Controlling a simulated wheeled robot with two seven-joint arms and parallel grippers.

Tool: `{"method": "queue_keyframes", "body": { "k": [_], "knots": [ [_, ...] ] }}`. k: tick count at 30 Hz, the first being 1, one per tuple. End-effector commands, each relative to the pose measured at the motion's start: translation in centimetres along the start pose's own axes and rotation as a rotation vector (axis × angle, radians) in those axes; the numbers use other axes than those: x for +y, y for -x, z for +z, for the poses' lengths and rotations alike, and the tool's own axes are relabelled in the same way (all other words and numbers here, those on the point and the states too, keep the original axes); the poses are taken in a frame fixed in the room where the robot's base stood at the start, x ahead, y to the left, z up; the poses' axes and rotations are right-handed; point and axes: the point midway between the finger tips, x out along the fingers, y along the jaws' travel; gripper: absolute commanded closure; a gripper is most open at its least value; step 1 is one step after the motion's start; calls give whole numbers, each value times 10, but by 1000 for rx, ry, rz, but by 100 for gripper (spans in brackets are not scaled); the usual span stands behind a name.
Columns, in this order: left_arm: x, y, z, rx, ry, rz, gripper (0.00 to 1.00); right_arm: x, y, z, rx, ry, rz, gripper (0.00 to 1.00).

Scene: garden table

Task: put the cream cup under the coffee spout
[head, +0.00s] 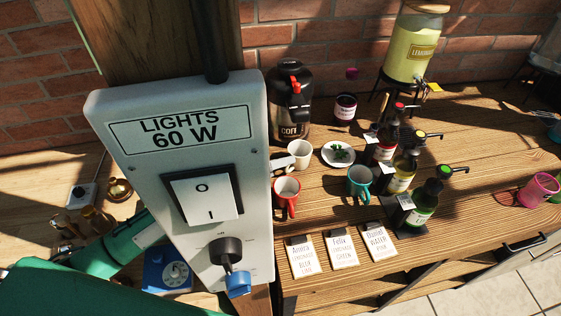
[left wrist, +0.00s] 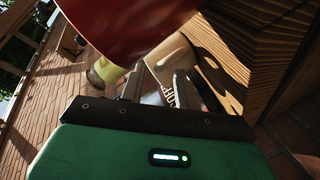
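The cream cup (head: 300,153) stands upright on the table, in front of the coffee dispenser (head: 288,118), a black jug with a red lever. My left gripper (head: 282,162) is just left of the cup, partly hidden by the switch box. In the left wrist view its fingers (left wrist: 158,88) are apart, with a gap between them. The cream cup (left wrist: 172,62) is just beyond the fingertips; I cannot tell whether they touch it. My right gripper is not in view.
The lights switch box (head: 185,180) blocks much of the left. A red mug (head: 286,196) is close below the gripper and looms large in the wrist view (left wrist: 125,25). A teal mug (head: 360,182), a plate (head: 338,154), bottles (head: 422,203) and name cards (head: 340,250) stand to the right.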

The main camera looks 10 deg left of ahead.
Motion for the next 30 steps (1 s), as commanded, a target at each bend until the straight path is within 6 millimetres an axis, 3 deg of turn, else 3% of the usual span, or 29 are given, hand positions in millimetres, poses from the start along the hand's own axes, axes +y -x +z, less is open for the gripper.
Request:
{"method": "queue_keyframes", "body": {
  "k": [8,21,30],
  "knots": [
    [-1,10,0,0,-1,-2,67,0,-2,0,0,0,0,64],
    [-1,83,0,-1,-2,-2,67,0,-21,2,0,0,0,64],
    [0,114,-1,-1,-2,-2,67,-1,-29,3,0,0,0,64]
  ]
}}
